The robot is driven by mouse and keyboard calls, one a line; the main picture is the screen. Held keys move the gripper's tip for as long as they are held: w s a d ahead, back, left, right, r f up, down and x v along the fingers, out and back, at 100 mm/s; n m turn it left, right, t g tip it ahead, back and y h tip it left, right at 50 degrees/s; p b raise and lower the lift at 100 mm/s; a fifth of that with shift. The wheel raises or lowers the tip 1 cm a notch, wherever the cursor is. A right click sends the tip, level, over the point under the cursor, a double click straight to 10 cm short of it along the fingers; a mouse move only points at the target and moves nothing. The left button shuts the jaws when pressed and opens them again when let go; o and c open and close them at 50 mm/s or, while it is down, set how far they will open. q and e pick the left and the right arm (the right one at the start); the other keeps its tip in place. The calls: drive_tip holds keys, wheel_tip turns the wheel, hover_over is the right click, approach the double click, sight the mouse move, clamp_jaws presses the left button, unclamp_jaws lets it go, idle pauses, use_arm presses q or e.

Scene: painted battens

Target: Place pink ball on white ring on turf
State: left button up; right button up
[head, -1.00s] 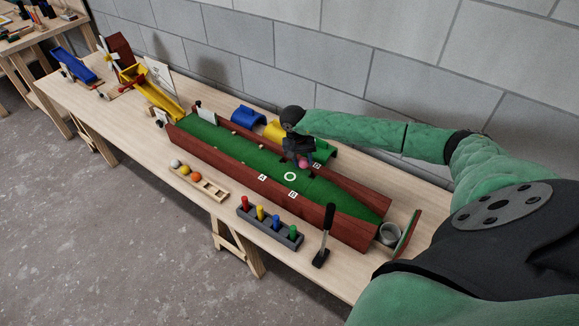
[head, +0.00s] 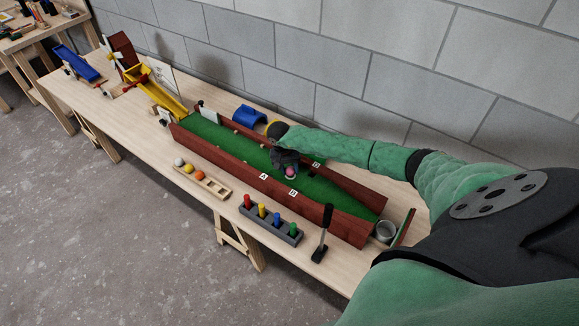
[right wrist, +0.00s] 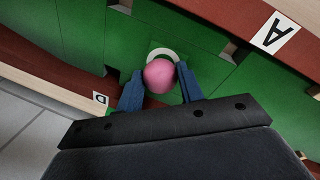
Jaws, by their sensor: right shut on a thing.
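The pink ball (head: 291,172) is between the fingers of my right gripper (head: 289,169), low over the green turf (head: 325,190). In the right wrist view the ball (right wrist: 159,76) sits between the two blue fingertips (right wrist: 160,82), which are shut on it. The white ring (right wrist: 163,53) on the turf shows just beyond the ball, partly covered by it. In the head view the ring is hidden behind the gripper and ball. Whether the ball touches the turf I cannot tell. My left gripper is not in view.
Dark red side boards (head: 230,165) with letter tags flank the turf. In front stand a ball rack (head: 202,182), a peg holder (head: 270,225) and an upright black mallet (head: 322,235). A metal cup (head: 386,231) is at the right end. A blue arch (head: 249,116) stands behind.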

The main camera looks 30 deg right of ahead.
drive_tip(key=shift+f, duration=0.1)
drive_tip(key=shift+f, duration=0.1)
drive_tip(key=o, duration=1)
